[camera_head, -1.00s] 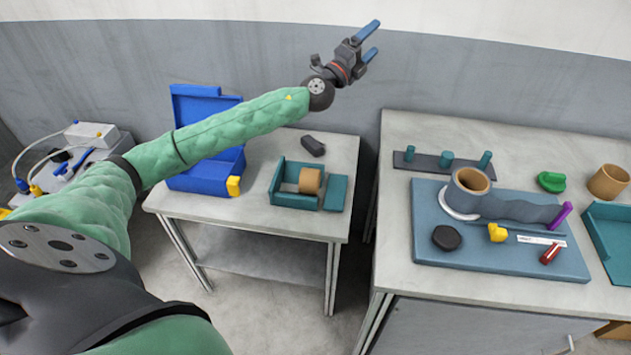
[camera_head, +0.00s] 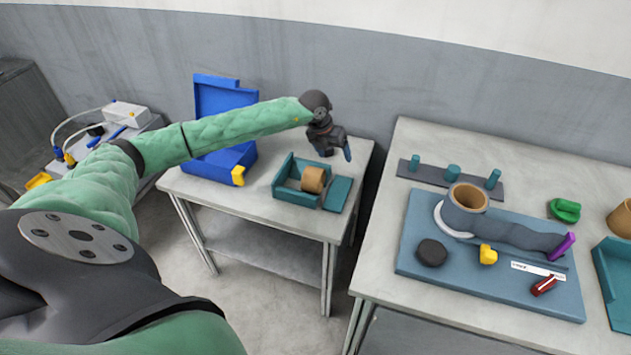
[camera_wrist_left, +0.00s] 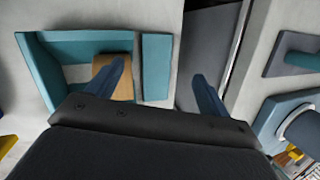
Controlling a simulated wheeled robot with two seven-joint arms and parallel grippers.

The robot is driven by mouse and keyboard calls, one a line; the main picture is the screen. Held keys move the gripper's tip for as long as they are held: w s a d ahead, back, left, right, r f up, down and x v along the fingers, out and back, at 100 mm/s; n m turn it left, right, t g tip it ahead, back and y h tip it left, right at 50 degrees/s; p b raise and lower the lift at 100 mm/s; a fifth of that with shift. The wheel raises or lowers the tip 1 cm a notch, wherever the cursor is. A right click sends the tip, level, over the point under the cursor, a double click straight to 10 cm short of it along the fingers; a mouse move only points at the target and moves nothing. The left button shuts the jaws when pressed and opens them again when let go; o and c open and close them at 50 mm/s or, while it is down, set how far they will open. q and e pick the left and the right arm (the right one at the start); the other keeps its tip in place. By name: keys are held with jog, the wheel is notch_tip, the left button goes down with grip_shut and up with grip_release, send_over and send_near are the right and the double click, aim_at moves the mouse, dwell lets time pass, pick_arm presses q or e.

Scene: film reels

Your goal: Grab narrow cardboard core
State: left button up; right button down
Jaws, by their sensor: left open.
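A narrow cardboard core (camera_head: 313,179), a short tan cylinder, lies on its side in a small teal tray (camera_head: 284,187) on the left table. In the left wrist view the core (camera_wrist_left: 124,78) is partly hidden behind one finger. My left gripper (camera_head: 337,153) is above the back right part of that table, behind and above the tray. Its fingers are apart with nothing between them in the left wrist view (camera_wrist_left: 163,82). One finger overlaps the core in that view, and the other is over the gap beside the table. My right gripper is not in view.
A blue open case (camera_head: 222,100) stands left of the tray. The right table has a blue board (camera_head: 420,255) with a wider cardboard core (camera_head: 466,198), a dark puck (camera_head: 432,252) and small parts. A pegged bar (camera_head: 430,174) lies behind it. A gap separates the tables.

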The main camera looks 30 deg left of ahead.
aim_at(314, 171)
pick_arm(q)
jog(key=s+a+g+y, duration=0.1)
jog(key=s+a, duration=0.1)
jog(key=s+a+f+n+g+y, duration=0.1)
jog(key=s+a, duration=0.1)
jog(key=shift+s, duration=0.1)
jog(key=shift+s+a+n+g, duration=0.2)
jog(key=shift+s+n+g, duration=0.1)
jog(key=shift+g, duration=0.1)
jog(key=shift+d+f, duration=0.1)
jog(key=shift+f, duration=0.2)
jog(key=shift+f+p, duration=0.6)
jog(key=shift+f, duration=0.5)
notch_tip(314, 171, down, 4)
jog(key=p, duration=0.2)
jog(key=shift+w+p, duration=0.15)
jog(key=shift+p, duration=0.15)
jog(key=shift+f, duration=0.55)
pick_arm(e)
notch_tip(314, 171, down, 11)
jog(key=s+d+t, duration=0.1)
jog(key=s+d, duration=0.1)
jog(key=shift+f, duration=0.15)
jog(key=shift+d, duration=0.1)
pick_arm(q)
jog(key=c, duration=1.1)
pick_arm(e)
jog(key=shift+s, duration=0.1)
